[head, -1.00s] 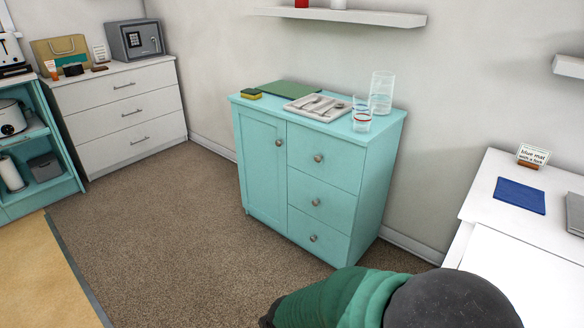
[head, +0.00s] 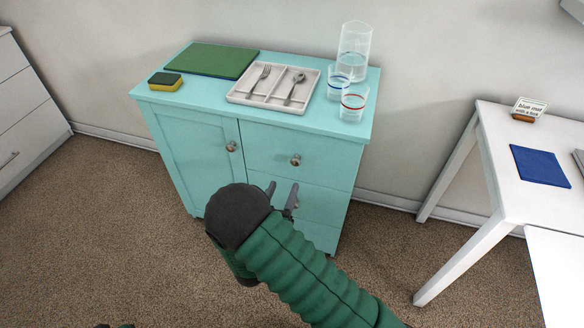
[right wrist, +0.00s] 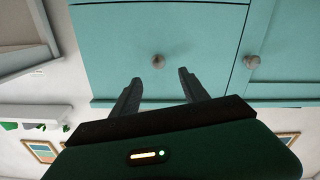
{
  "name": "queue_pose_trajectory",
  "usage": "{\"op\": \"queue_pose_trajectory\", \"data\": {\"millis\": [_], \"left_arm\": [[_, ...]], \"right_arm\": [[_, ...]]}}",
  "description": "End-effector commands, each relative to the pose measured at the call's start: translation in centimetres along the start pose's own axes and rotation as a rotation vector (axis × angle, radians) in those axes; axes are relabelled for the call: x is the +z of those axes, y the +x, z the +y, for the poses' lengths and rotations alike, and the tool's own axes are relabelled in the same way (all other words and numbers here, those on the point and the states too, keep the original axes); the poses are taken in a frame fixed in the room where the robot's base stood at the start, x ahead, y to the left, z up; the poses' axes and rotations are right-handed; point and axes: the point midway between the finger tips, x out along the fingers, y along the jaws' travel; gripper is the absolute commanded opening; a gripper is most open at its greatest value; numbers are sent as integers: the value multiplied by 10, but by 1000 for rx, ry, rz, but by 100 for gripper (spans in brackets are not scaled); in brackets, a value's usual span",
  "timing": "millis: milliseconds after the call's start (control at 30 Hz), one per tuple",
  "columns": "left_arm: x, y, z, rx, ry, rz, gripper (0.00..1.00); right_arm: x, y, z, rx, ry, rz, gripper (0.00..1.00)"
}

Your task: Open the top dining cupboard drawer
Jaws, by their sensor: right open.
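The teal dining cupboard (head: 190,130) has a door on the left and drawers on the right. Its top drawer (head: 275,150) is closed, flush with the front, with a round knob (head: 296,160). My right gripper (head: 281,193) is open and empty, in front of the drawers and lower than the top knob in the head view. My forearm hides much of the lower drawers. In the right wrist view, which looks upside down, the top drawer knob (right wrist: 158,61) lies beyond the open fingers (right wrist: 160,88), roughly between them and not touched. My left gripper is not in view.
The door knob (head: 231,147) is left of the drawer knob. On top are a sponge (head: 165,82), green board (head: 212,60), cutlery tray (head: 234,98), glasses (head: 354,101) and a clear pitcher (head: 354,52). A white table (head: 500,185) stands right; carpet is clear in front.

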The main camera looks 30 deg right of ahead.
Motion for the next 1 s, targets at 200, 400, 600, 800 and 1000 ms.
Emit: {"op": "queue_pose_trajectory", "data": {"millis": [200, 400, 600, 800, 1000], "left_arm": [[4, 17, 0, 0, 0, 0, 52], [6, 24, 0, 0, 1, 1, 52], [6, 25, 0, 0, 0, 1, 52], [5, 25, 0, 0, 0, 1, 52], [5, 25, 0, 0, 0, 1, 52]], "right_arm": [[4, 59, -1, 4, 2, -1, 52], [3, 93, -1, 1, 0, -2, 52], [1, 101, -1, -2, -2, -2, 52], [1, 101, -1, -1, -2, -2, 46], [1, 101, -1, -2, -2, -2, 20]]}}
